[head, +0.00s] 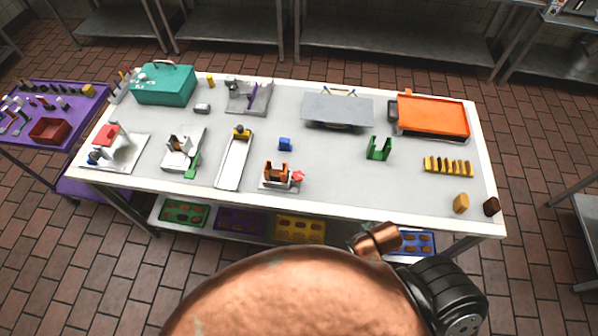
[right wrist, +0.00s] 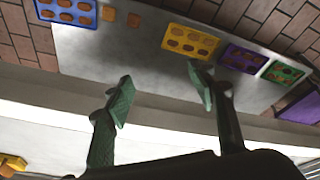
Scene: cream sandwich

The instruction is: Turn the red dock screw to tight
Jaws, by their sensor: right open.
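The red screw (head: 298,176) is a small red knob on the right side of a small dock (head: 268,185). The dock has a pale base and a brown-orange block, and it stands near the front edge of the table, around the middle. My right gripper (right wrist: 160,92) shows in the right wrist view with its two green-padded fingers wide apart and nothing between them. The screw is not visible in that view. In the head view neither gripper shows; only my copper-coloured body and part of an arm are at the bottom.
Coloured trays, including a yellow one (right wrist: 190,41), lie on the lower shelf.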

